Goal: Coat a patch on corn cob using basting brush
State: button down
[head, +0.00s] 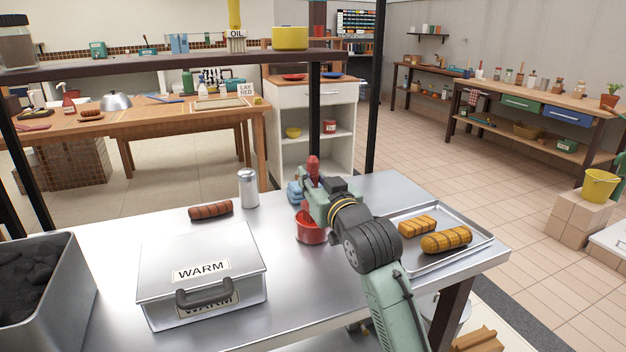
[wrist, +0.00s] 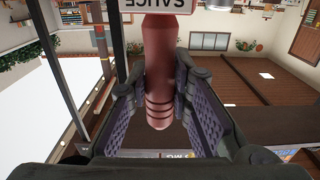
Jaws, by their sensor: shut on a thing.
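My gripper (wrist: 163,90) is shut on a red handle with dark bands, which I take to be the basting brush (wrist: 160,50). In the head view the red handle end (head: 313,164) stands up above my gripper (head: 309,200). The brush's bristles are hidden. A red pot (head: 311,233) stands on the metal table just below the gripper; I cannot tell whether the brush is inside it. A grilled corn cob (head: 446,239) lies on the metal tray (head: 467,255) to the right, with a smaller yellow charred piece (head: 417,227) behind it.
A lidded box marked WARM (head: 200,250) stands left on the table (head: 315,290), with a sausage (head: 210,210) and a shaker (head: 248,188) behind it. A coal bin (head: 70,300) is far left. A blue item (head: 295,191) is behind the pot. The front middle of the table is clear.

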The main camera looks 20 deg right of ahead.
aim_at(313, 157)
dwell(0.3)
jog(key=shift+r+p, duration=2.65)
jog(key=shift+r, duration=0.9)
jog(key=shift+f, duration=0.1)
